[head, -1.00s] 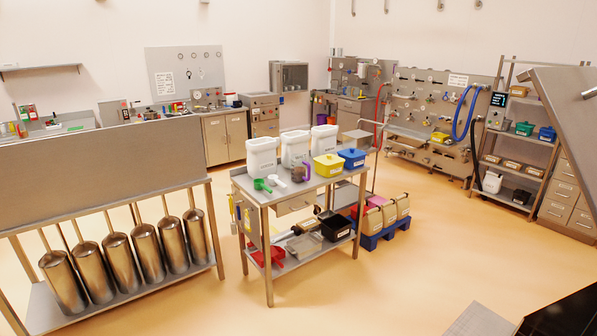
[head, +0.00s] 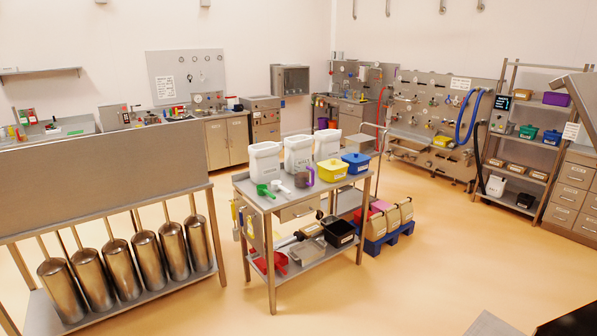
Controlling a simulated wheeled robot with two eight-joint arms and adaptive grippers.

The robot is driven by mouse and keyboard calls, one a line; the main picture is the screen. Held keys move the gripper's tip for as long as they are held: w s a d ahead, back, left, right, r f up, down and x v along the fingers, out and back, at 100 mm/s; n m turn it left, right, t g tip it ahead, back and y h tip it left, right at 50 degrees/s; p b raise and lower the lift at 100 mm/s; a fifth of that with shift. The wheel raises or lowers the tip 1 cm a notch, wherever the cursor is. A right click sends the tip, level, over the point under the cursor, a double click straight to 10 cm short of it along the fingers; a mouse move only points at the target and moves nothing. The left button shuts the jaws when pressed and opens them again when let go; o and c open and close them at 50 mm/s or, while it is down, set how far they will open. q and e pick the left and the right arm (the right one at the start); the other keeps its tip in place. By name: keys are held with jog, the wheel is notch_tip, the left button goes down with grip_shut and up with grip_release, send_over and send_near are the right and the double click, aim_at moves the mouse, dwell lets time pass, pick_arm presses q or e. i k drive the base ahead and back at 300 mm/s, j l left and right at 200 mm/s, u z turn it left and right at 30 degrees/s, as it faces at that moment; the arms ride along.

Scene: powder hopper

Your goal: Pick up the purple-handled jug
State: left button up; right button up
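The purple-handled jug (head: 300,178) stands upright on the top of the steel cart (head: 332,191), near the middle of its front part. Its body looks dark and see-through, and its purple handle (head: 310,175) is on the right side. A white scoop and a green scoop (head: 263,190) lie to its left. White containers stand behind it, and a yellow box (head: 332,170) is to its right. Neither of my grippers shows in the head view.
A blue box (head: 356,162) sits at the cart's right end. The lower shelf holds a black tub (head: 338,231) and a red scoop. A blue pallet (head: 375,245) with bags stands behind the cart on the right. A hopper stand with metal cylinders (head: 120,260) is left. Floor in front is clear.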

aim_at(302, 168)
jog(key=i+j+u, duration=0.15)
jog(key=i+u, duration=0.25)
jog(key=i, duration=0.4)
jog(key=i+l+u, duration=0.15)
jog(key=i+u, duration=0.2)
jog(key=i, duration=0.45)
jog(key=i+l+u, duration=0.3)
jog(key=l+u, duration=0.15)
jog(key=l, duration=0.5)
jog(key=i+l+u, duration=0.2)
jog(key=l+u, duration=0.25)
jog(key=l, duration=0.55)
jog(key=l+u, duration=0.45)
jog(key=l, duration=0.6)
jog(key=k+l, duration=0.15)
jog(key=l, duration=0.25)
jog(key=k+l+u, duration=0.1)
jog(key=l, duration=0.25)
jog(key=k+l, duration=0.2)
jog(key=l, duration=0.2)
